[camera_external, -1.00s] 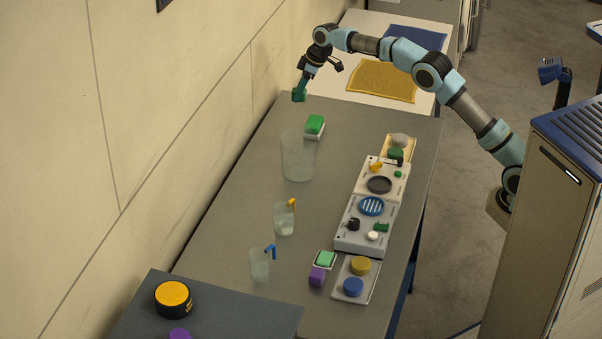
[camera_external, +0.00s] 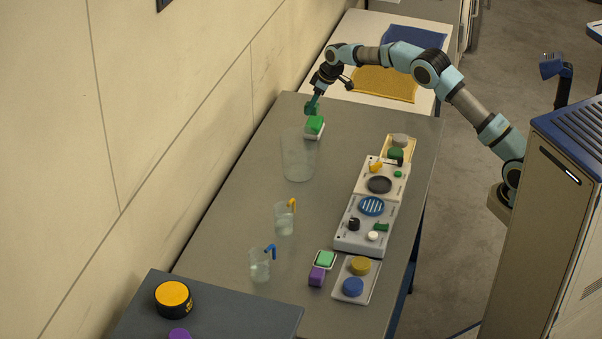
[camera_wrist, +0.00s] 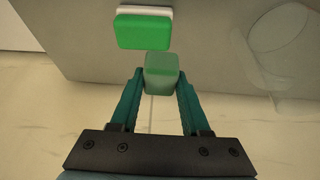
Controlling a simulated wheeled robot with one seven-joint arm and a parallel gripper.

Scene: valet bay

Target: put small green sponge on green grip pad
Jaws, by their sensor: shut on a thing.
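My gripper (camera_external: 312,106) is shut on a small pale green block, the small green sponge (camera_wrist: 161,72), which sits between the teal fingertips in the wrist view. In the external view it is hard to tell apart from the teal fingers. Just ahead is a bright green block with a white base (camera_wrist: 143,30), also in the external view (camera_external: 314,125) near the far end of the grey table; it may be the green grip pad, but I cannot tell for sure. In the wrist view the sponge lies just below it in the picture; whether they touch is unclear.
A large clear container (camera_external: 298,158) stands close in front of the green block. Two clear cups (camera_external: 284,220) stand nearer the camera. Trays and a panel with knobs (camera_external: 365,222) line the right side. A wall borders the left. The table's middle is mostly clear.

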